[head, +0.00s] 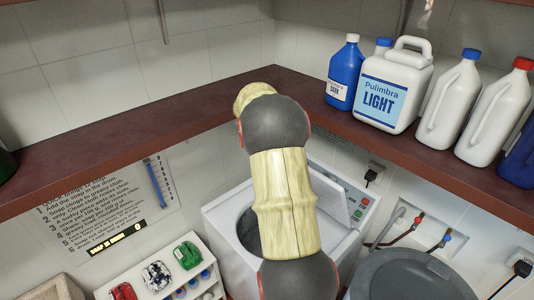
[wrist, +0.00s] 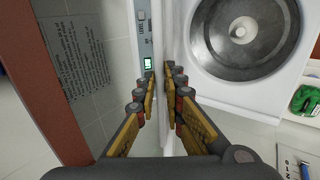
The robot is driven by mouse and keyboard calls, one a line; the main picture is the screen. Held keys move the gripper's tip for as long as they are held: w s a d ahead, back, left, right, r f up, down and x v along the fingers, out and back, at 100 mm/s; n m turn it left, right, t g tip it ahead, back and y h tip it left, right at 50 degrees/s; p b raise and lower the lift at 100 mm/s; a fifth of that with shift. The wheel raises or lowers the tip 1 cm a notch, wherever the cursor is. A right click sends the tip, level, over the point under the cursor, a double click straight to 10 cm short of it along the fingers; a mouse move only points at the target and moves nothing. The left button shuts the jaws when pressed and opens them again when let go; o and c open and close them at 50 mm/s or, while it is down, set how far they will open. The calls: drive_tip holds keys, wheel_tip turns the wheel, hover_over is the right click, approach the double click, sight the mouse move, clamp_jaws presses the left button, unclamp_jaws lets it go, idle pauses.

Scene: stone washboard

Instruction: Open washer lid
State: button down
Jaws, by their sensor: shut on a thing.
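The white washer (head: 222,222) stands below the shelf in the head view, partly hidden by my arm. Its lid (head: 338,197) is raised, standing up near the control panel, and the dark tub opening shows. In the wrist view the round metal drum (wrist: 243,42) is in plain sight at upper right, and the lid (wrist: 176,28) shows nearly edge-on. My gripper (wrist: 162,76) is shut on the lid, its fingers on either side of the edge. The gripper is hidden behind my arm in the head view.
A dark red shelf (head: 130,140) runs above the washer, with several bottles and a white Pulimbra jug (head: 392,88) on its right side. A grey round-lidded bin (head: 410,277) stands right of the washer. A white rack (head: 205,262) with small items is at left.

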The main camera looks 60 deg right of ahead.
drive_tip(key=s+d+r+p, duration=0.1)
drive_tip(key=d+r, duration=0.1)
drive_tip(key=d, duration=0.3)
drive_tip(key=shift+s+d+r+p, duration=0.15)
drive_tip(key=shift+s+d+p, duration=0.1)
drive_tip(key=shift+d+p, duration=0.1)
drive_tip(key=c, duration=1.9)
unclamp_jaws()
drive_tip(key=shift+r, duration=0.1)
drive_tip(key=v, duration=1.2)
